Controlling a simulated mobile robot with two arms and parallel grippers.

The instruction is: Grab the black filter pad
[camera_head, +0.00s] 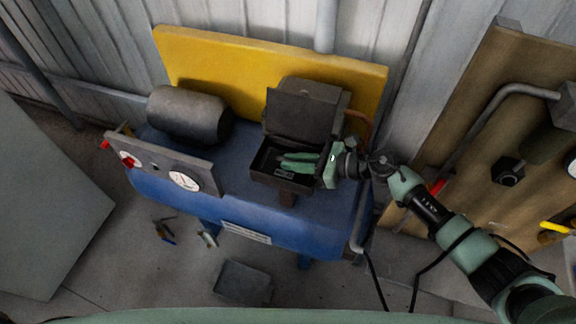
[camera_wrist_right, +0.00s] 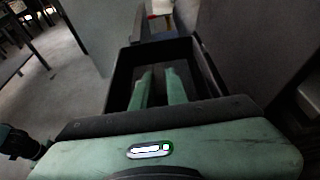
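A dark open box (camera_head: 258,170) with its lid (camera_head: 298,116) raised sits on the blue compressor tank. My right gripper (camera_head: 281,164) reaches in from the right, its two green fingers inside the box. The wrist view also shows the box (camera_wrist_right: 117,85) around the fingers, with a dark gap between them (camera_wrist_right: 159,72). The fingers are apart. I cannot make out the black filter pad for sure against the dark inside of the box; the fingers hide part of it. My left gripper is not in view.
The blue tank (camera_head: 170,192) carries a grey motor cylinder (camera_head: 188,114) and a gauge panel (camera_head: 165,168) left of the box. A yellow board (camera_head: 215,62) stands behind. A brown board (camera_head: 500,100) with pipes is at right. A dark square tray (camera_head: 243,283) lies on the floor.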

